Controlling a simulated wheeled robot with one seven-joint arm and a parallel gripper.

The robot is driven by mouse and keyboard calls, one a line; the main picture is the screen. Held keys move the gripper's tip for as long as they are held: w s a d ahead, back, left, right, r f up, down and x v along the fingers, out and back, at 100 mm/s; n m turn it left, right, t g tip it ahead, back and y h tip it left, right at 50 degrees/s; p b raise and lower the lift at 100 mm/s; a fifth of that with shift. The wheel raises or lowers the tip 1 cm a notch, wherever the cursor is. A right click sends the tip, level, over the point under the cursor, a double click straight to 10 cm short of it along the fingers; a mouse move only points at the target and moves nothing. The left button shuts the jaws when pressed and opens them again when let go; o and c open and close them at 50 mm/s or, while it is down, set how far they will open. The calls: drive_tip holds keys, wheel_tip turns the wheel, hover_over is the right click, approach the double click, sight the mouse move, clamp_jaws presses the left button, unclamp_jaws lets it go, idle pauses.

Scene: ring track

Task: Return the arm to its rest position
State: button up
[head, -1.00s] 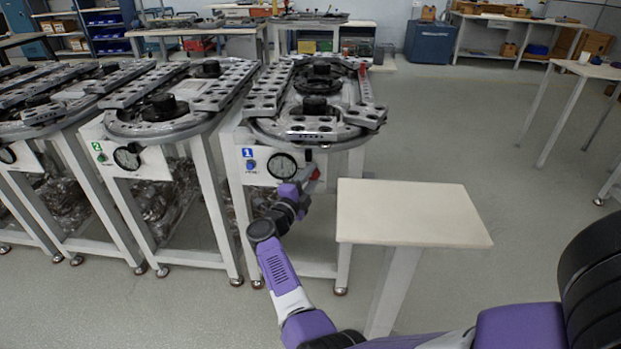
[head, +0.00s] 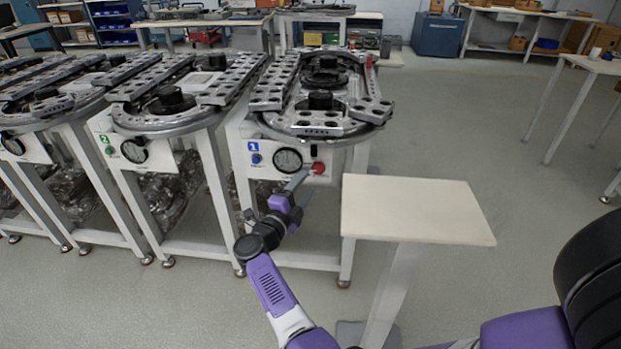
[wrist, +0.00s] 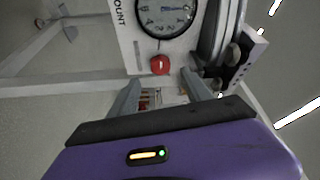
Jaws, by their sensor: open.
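My gripper (head: 300,182) is in front of the station marked 1, just below and left of the red button (head: 318,168) on its front panel. In the wrist view my gripper (wrist: 165,88) has its two grey fingers apart with nothing held between them. The red button (wrist: 160,65) shows just beyond the fingers, below the round gauge (wrist: 166,14). The fingers look apart from the button. My purple arm reaches forward from the lower right of the head view.
A pale table (head: 415,208) stands close on the right of my arm. Ring-track station 1 (head: 320,110) is ahead, with station 2 (head: 170,110) to its left. Open floor (head: 460,120) lies to the right, with a white table (head: 590,65) further over.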

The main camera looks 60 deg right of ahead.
drive_tip(key=shift+a, duration=0.4)
idle(0.3)
drive_tip(key=w+a+r+n+t+y+p, duration=0.2)
drive_tip(key=a+r+n+t, duration=0.9)
drive_tip(key=r+n+t, duration=0.55)
drive_tip(key=s+a+f+n+t+y+p, duration=0.2)
drive_tip(key=s+a+n+y, duration=0.55)
drive_tip(key=a, duration=0.25)
drive_tip(key=s+a+f+n+t+y+p, duration=0.1)
drive_tip(key=s+a+f+n+t+y, duration=0.1)
drive_tip(key=s+a+n+y, duration=0.6)
drive_tip(key=s+a+n+g+p, duration=0.1)
drive_tip(key=s+a+g+p, duration=0.1)
drive_tip(key=s+a, duration=0.3)
drive_tip(key=s+a+g+y+p, duration=0.1)
drive_tip(key=s+a, duration=0.4)
drive_tip(key=s, duration=0.7)
drive_tip(key=g+p, duration=0.1)
drive_tip(key=g, duration=0.1)
drive_tip(key=shift+r+n+g, duration=0.35)
drive_tip(key=shift+r+n, duration=0.05)
